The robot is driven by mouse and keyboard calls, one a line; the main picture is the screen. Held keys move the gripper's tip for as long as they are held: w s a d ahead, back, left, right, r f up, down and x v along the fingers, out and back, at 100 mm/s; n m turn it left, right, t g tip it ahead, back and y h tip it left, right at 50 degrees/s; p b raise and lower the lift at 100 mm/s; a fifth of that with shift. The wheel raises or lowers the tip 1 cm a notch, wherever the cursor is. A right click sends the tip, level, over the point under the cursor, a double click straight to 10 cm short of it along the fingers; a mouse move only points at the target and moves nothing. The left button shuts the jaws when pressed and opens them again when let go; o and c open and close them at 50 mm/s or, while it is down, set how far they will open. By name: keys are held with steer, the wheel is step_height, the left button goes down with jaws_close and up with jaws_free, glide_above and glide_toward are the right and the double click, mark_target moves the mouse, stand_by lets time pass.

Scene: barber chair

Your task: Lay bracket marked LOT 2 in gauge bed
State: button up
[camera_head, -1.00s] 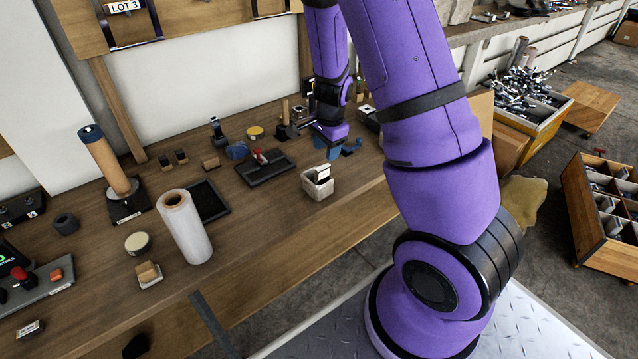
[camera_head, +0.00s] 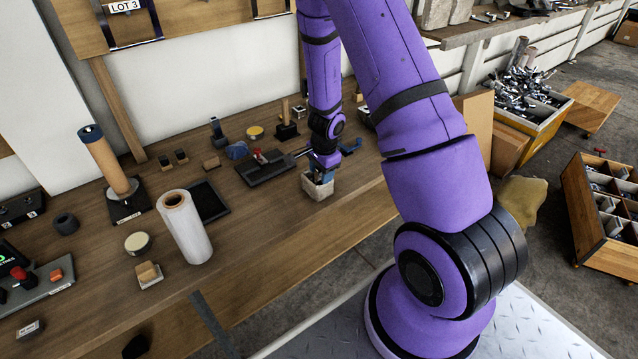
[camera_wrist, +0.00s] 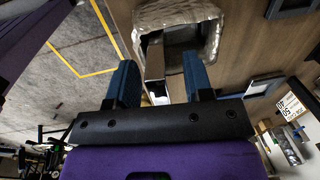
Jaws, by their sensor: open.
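My gripper (camera_head: 320,176) is low over a pale grey, rough-walled box (camera_head: 318,190) near the front edge of the bench. That piece looks like a bracket. A white label shows at its near end, too small to read. Contact with the fingers cannot be told. A flat dark tray with a red-handled part (camera_head: 265,168) lies just left of the box; it may be the gauge bed.
Small tools line the back of the bench. A board marked LOT 3 (camera_head: 125,7) hangs above.

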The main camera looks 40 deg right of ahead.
jaws_close()
steer(key=shift+r, duration=0.1)
stand_by(0.3)
